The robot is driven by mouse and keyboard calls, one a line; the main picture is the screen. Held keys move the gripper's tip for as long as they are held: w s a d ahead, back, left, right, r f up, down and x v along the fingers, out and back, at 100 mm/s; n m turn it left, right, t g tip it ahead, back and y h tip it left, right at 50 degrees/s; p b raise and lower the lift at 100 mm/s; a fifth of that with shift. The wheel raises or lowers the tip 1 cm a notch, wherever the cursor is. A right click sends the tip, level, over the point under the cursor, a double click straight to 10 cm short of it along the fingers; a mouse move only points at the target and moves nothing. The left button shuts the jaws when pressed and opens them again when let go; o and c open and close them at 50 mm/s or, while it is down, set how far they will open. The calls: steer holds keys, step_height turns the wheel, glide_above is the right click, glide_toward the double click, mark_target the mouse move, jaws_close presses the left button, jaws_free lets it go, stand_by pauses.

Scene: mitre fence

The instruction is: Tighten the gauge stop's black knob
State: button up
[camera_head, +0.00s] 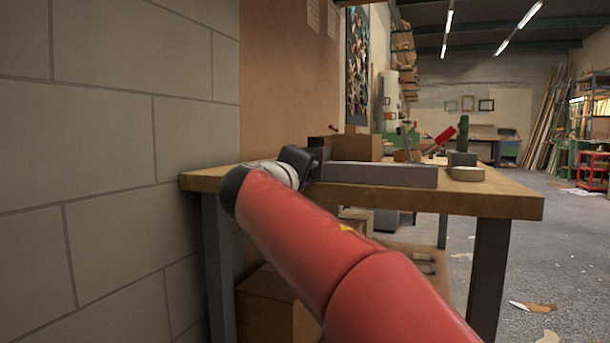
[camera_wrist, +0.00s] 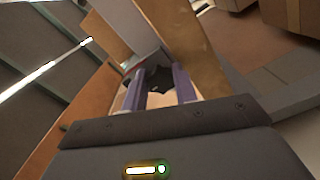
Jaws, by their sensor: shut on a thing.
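My gripper (camera_wrist: 161,88) is shut on a small black knob (camera_wrist: 158,76), which shows between the two fingers in the wrist view. The fingers partly cover the knob, so its turn position cannot be told. The bar also shows in the wrist view (camera_wrist: 126,24). The knob is hidden in the head view, and the gauge stop's outline cannot be made out clearly.
The wooden bench top (camera_head: 500,196) carries a cardboard box (camera_head: 357,146) behind the bar and a grey-green block (camera_head: 463,160) to the right. A block wall (camera_head: 100,150) stands close on the left. Another box (camera_head: 275,305) lies under the bench. The floor at right has scraps.

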steer(key=shift+f+m, duration=0.1)
steer(key=shift+m, duration=0.5)
steer(key=o, duration=1)
steer(key=shift+c, duration=0.2)
steer(key=v, duration=0.7)
steer(key=shift+s+a, duration=0.15)
steer(key=shift+s, duration=0.2)
